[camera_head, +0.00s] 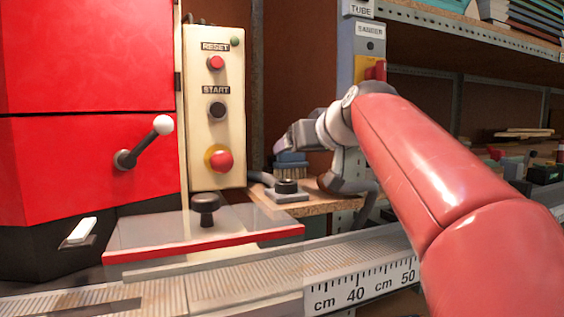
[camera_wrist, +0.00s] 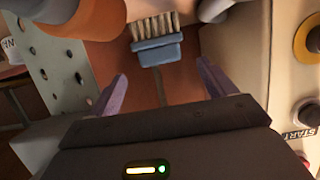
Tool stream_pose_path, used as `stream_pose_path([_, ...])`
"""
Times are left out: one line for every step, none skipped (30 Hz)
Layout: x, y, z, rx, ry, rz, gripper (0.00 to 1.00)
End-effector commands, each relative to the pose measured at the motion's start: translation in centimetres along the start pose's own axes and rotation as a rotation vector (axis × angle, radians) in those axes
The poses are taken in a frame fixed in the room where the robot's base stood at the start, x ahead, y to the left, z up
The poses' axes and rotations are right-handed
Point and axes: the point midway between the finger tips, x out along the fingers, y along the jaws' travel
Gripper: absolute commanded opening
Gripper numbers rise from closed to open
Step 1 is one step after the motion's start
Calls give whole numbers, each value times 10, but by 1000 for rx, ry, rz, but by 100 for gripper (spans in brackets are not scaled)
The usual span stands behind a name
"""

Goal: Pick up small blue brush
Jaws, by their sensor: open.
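The small blue brush (camera_wrist: 158,51) shows in the wrist view at top centre, with its blue back towards me and pale bristles pointing away. No contact shows.
A cream control box (camera_head: 215,130) with several buttons and the red machine (camera_head: 85,55) stand left of my gripper. A dark knob on a grey base (camera_head: 287,191) sits in front of the brush. A perforated metal post (camera_wrist: 60,85) is at left in the wrist view.

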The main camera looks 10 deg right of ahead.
Motion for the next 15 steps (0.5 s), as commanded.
stream_pose_path([5,0,-3,0,-1,-1,83])
stream_pose_path([6,0,-3,0,-1,0,83])
stream_pose_path([8,0,-3,0,-1,0,83])
stream_pose_path([10,0,-4,0,-1,0,83])
stream_pose_path([11,0,-4,0,-2,0,83])
stream_pose_path([15,0,-5,0,-2,-1,83])
stream_pose_path([18,0,-7,0,-2,-1,83])
stream_pose_path([22,0,-8,0,-1,-1,83])
stream_pose_path([29,0,-7,1,-3,-2,83])
stream_pose_path([34,0,-7,1,-4,-2,83])
stream_pose_path([39,0,-7,1,-3,-2,83])
stream_pose_path([46,0,-7,1,-3,-1,83])
stream_pose_path([51,0,-7,0,-4,-1,83])
stream_pose_path([55,0,-7,0,-3,-1,83])
stream_pose_path([60,0,-7,0,-2,-1,83])
